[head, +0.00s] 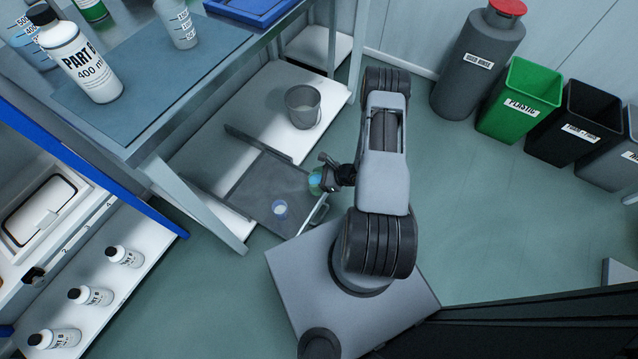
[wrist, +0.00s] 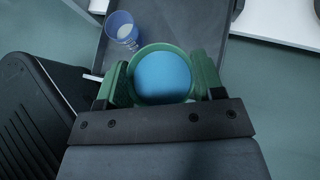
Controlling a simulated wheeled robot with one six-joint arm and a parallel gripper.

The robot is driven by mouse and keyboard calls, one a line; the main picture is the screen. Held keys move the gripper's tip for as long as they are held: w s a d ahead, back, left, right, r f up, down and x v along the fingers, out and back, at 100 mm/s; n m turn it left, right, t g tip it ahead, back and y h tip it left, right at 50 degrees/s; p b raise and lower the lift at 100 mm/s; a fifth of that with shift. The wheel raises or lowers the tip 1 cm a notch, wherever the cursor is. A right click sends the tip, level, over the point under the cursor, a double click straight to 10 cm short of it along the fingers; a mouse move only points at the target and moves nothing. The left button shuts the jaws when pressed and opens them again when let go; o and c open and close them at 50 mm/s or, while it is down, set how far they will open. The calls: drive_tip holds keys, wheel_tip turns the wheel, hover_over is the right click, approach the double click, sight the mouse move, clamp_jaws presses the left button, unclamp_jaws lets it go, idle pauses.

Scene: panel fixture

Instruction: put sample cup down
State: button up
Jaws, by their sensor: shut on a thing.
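My gripper (head: 327,178) is shut on a green cup with a blue round surface inside it, which I take as the sample cup (head: 315,181). In the wrist view the held cup (wrist: 162,78) sits between the two fingers (wrist: 163,82), its open top facing the camera. It is over the right edge of a grey pull-out tray (head: 258,187); I cannot tell whether it touches the tray. A smaller blue cup with pale contents (head: 280,209) stands on the tray, left of and below the held cup; it also shows in the wrist view (wrist: 122,31).
A grey bucket (head: 303,106) stands on the white shelf behind the tray. The workbench with a PART B bottle (head: 80,58) is at upper left. Bins, including a green plastic bin (head: 519,101), stand at upper right. The tray's middle is bare.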

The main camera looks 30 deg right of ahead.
drive_tip(key=shift+w+a+f+b, duration=0.8)
drive_tip(key=shift+w+f+b, duration=0.2)
drive_tip(key=shift+w+f, duration=0.8)
drive_tip(key=shift+w+a+f+b, duration=0.95)
drive_tip(key=shift+w+f, duration=0.5)
drive_tip(key=shift+f, duration=0.65)
drive_tip(key=shift+w+a+f+b, duration=0.65)
drive_tip(key=shift+w+f+b, duration=0.45)
drive_tip(key=shift+w+f, duration=0.7)
drive_tip(key=shift+s+f, duration=0.2)
drive_tip(key=shift+f, duration=0.15)
drive_tip(key=o, duration=1.1)
drive_tip(key=shift+r, duration=0.1)
